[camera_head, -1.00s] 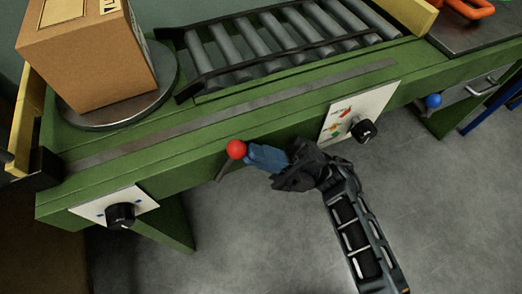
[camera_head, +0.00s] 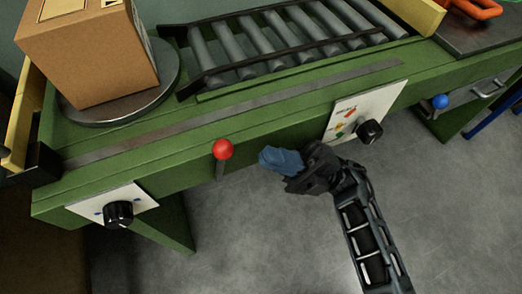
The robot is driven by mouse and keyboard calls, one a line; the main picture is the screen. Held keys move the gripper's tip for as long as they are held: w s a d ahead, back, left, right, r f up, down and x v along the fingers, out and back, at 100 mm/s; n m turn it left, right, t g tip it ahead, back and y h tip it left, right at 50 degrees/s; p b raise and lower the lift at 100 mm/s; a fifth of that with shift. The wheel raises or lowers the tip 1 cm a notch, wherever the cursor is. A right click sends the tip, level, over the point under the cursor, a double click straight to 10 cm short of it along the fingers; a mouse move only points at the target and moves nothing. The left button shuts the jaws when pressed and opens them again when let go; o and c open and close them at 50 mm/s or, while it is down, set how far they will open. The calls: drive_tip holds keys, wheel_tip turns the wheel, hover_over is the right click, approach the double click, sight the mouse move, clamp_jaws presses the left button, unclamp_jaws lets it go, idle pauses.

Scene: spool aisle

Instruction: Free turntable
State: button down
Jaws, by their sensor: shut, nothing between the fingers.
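The turntable (camera_head: 154,112) is a round grey metal plate at the left end of the green bench. A brown cardboard box (camera_head: 88,52) sits on it. A lever with a red ball knob (camera_head: 222,149) stands at the bench's front edge, its thin shaft hanging down below the knob. My gripper (camera_head: 266,158) has blue fingers and is shut with nothing held. It is just right of the red knob, apart from it, in front of the bench. A black dial (camera_head: 118,214) on a white plate is on the bench front below the turntable.
A roller conveyor (camera_head: 262,50) lies right of the turntable. Another black dial (camera_head: 369,131) on a white panel is right of my gripper. A blue ball knob (camera_head: 440,101) and a drawer handle (camera_head: 490,87) are farther right. The floor in front is clear.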

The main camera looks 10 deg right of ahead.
drive_tip(key=v, duration=0.3)
drive_tip(key=shift+d+f, duration=0.1)
